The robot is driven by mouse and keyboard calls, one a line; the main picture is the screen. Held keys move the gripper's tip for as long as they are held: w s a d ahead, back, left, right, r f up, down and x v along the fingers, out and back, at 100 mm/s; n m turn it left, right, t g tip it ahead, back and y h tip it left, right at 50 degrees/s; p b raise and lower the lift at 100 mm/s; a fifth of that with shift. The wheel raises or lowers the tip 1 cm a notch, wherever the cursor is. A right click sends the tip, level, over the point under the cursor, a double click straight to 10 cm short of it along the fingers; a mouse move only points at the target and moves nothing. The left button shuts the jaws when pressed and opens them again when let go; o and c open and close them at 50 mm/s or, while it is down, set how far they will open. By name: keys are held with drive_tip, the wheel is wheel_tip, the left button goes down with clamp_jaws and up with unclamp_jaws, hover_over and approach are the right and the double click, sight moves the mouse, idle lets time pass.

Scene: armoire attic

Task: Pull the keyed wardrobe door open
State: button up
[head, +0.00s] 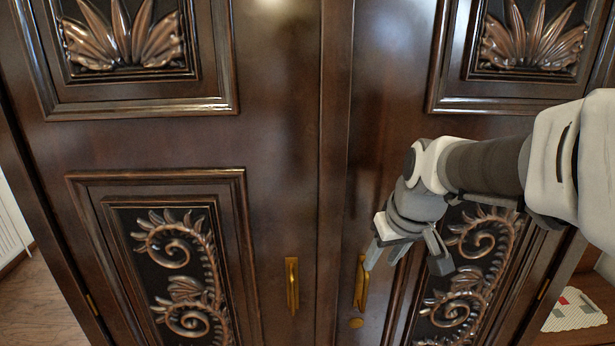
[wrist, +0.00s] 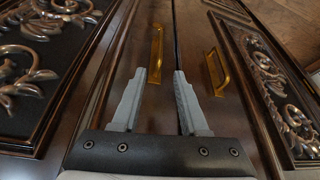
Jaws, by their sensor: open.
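The wardrobe's right door (head: 395,60) is dark wood and stands closed against the left door (head: 280,150). The left door has a matching brass handle (head: 291,286). My gripper (head: 407,264) is open and empty, pointing down just right of the right door's handle in the head view. In the wrist view, the handle (wrist: 156,53) lies just beyond the open fingertips (wrist: 160,75), with no clear contact. No key is clearly visible.
Raised carved panels stand on both doors, one on the left (head: 180,270) and one partly behind my gripper (head: 470,300). A pale patterned rug (head: 575,312) lies at the lower right. Bare wooden floor (head: 38,300) shows at the lower left.

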sight(367, 283)
drive_tip(key=x, duration=1.2)
drive_tip(key=shift+w+f+b, duration=0.1)
drive_tip(key=shift+f+b, duration=0.25)
drive_tip(key=shift+b, duration=0.05)
clamp_jaws()
idle(0.8)
